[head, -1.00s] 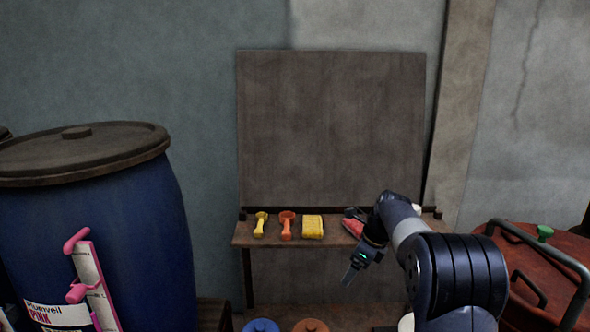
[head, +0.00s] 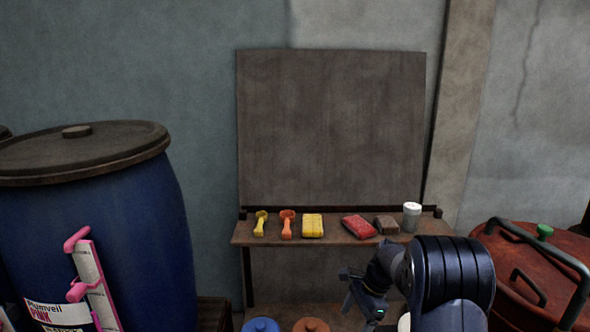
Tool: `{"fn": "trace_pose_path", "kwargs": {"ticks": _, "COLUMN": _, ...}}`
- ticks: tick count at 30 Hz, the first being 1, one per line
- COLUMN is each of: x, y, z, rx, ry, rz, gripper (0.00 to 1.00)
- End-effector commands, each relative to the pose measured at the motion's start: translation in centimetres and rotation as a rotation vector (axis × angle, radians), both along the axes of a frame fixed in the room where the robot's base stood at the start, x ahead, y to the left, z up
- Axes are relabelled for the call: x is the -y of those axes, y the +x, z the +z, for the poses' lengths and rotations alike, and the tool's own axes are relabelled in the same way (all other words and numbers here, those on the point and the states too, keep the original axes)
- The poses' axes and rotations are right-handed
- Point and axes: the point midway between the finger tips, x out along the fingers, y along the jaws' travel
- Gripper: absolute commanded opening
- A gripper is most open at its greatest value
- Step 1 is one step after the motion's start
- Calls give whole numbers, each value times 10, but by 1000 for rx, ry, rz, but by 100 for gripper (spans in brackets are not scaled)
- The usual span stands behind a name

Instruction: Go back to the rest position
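My gripper (head: 349,290) is in the head view at the lower middle right, in front of and below the shelf. It points away to the left and down. It is small and dark here, and the gap between its fingers is not clear. I see nothing held in it. My arm rises at the lower right and hides part of what lies behind it.
A shelf (head: 330,238) holds scoops, a yellow sponge (head: 312,226), a red block (head: 359,227), a brown block (head: 386,225) and a white-topped shaker (head: 411,217). A blue barrel (head: 150,240) stands left. A red lidded vat (head: 555,270) stands right.

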Motion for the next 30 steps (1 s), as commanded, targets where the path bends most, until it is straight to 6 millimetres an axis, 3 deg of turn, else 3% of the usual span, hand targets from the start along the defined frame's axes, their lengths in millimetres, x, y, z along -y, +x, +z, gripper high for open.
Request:
{"fn": "trace_pose_path", "kwargs": {"ticks": 6, "x": -1, "y": -17, "z": -28, "rx": -4, "ry": -1, "rz": 162, "gripper": 81}}
{"fn": "trace_pose_path", "kwargs": {"ticks": 12, "x": -1, "y": -26, "z": -42, "rx": -3, "ry": 0, "rz": 257, "gripper": 81}}
{"fn": "trace_pose_path", "kwargs": {"ticks": 30, "x": -3, "y": -29, "z": -42, "rx": 11, "ry": -10, "rz": 295, "gripper": 81}}
